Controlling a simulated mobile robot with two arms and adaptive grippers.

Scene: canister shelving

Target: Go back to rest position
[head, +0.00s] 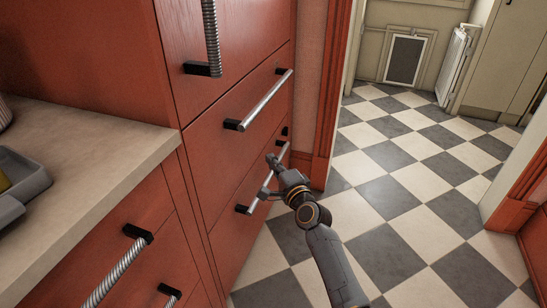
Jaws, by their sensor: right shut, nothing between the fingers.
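My right gripper (268,177) is in the middle of the head view, at the end of my dark grey arm that comes in from the bottom. It is beside the lower silver drawer handle (282,153) of the tall red cabinet, overlapping it in the picture. I cannot tell whether it touches the handle. The gripper is shut and holds nothing. The drawer (240,180) behind it looks flush with the cabinet front. My left gripper is not in view.
A pale counter (95,165) with a grey tray (22,183) is at left. More handles (265,100) project from the red cabinet. A red door frame (331,90) stands beyond it. Checkered floor (420,190) is open at right, leading to a radiator (455,65).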

